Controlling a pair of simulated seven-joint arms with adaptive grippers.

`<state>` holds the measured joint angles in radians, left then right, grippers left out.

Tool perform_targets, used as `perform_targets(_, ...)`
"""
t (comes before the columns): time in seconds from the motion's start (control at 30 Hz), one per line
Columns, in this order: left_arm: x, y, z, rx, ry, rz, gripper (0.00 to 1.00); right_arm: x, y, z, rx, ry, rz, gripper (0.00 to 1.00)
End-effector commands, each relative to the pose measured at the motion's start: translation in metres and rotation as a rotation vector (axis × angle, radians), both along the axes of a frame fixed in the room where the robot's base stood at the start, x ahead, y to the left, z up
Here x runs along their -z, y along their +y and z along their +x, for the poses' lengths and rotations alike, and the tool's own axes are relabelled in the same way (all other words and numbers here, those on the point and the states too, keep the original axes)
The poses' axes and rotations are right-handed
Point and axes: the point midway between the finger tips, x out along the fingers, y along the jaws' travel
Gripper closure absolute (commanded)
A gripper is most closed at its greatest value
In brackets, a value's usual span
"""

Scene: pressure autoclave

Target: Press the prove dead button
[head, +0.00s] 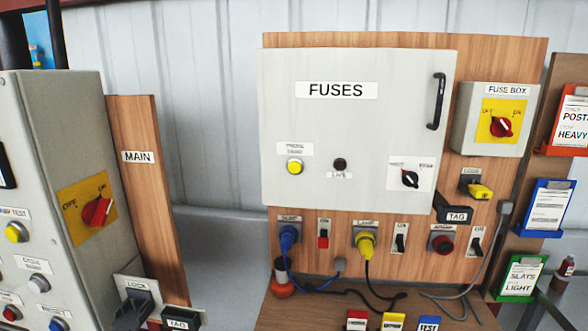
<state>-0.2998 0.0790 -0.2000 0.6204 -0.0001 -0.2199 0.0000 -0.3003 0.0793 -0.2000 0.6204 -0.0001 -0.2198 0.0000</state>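The prove dead button (294,166) is a round yellow push button on the front of the grey FUSES cabinet (370,130). A small white label (294,149) sits just above it; its text is blurred but appears to read "PROVE DEAD". Nothing covers the button. A dark round lamp (340,164) with a "LIVE" label is to its right. Neither of my grippers shows in the head view.
A red rotary switch (97,211) is on the left cabinet (65,130), with another yellow button (16,232) below. A black handle (437,101) sticks out from the FUSES door. Blue (289,236) and yellow (365,242) plugs with cables sit below.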

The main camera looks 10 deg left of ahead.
Motion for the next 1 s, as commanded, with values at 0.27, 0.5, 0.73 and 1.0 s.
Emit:
perform_targets(0.27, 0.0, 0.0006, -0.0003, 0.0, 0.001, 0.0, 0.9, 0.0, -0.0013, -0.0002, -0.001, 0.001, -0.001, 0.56)
perform_targets(0.5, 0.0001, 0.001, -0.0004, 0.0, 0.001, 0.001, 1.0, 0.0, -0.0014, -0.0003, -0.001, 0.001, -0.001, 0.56)
perform_targets(0.73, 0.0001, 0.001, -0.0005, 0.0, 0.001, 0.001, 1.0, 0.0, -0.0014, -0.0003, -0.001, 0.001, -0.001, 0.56)
perform_targets(1.0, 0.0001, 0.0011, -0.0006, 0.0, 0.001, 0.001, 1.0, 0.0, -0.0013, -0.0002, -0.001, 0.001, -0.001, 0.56)
